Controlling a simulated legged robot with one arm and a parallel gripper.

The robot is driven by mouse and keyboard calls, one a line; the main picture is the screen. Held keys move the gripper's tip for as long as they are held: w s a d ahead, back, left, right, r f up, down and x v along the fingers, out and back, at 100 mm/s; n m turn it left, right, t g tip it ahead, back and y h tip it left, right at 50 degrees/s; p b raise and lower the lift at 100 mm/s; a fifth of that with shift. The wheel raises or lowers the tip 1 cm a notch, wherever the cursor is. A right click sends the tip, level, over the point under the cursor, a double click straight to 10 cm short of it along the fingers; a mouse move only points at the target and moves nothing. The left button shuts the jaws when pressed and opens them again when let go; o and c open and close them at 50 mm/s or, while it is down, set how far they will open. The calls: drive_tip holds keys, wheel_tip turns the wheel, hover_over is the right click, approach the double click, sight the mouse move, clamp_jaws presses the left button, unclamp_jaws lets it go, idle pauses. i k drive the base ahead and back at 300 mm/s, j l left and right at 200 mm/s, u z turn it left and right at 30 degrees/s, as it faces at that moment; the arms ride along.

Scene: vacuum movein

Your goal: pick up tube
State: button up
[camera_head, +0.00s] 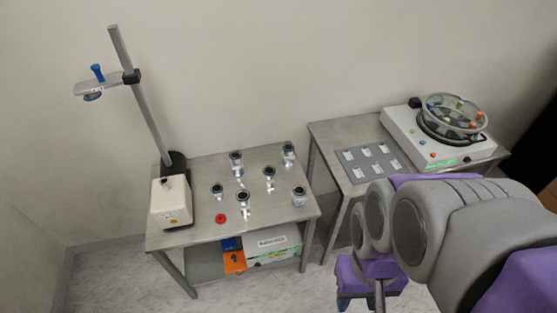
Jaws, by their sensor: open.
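No single thing is plainly the tube. A small blue-topped piece (97,73) sits upright in the clamp arm of a tall stand at the left. Several small items with orange, green and yellow parts lie in a clear round vessel (455,113) on the right-hand device, too small to make out as tubes. My gripper (362,292), purple and partly hidden by my own arm, is low in front of the right table. It is open, and nothing shows in it. It is apart from both places.
The left metal table (205,167) carries several dark-topped round pieces, a red disc (221,218) and a cream box (171,203). Orange and white boxes stand on its lower shelf. The right table (335,131) holds a grey panel (371,162). A narrow gap separates the tables.

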sight(243, 197)
drive_tip(key=u, duration=1.35)
drive_tip(key=z, duration=0.6)
drive_tip(key=l, duration=0.5)
drive_tip(key=i+l+z, duration=0.1)
drive_tip(key=l, duration=0.4)
drive_tip(key=i+l, duration=0.1)
drive_tip(key=l, duration=0.4)
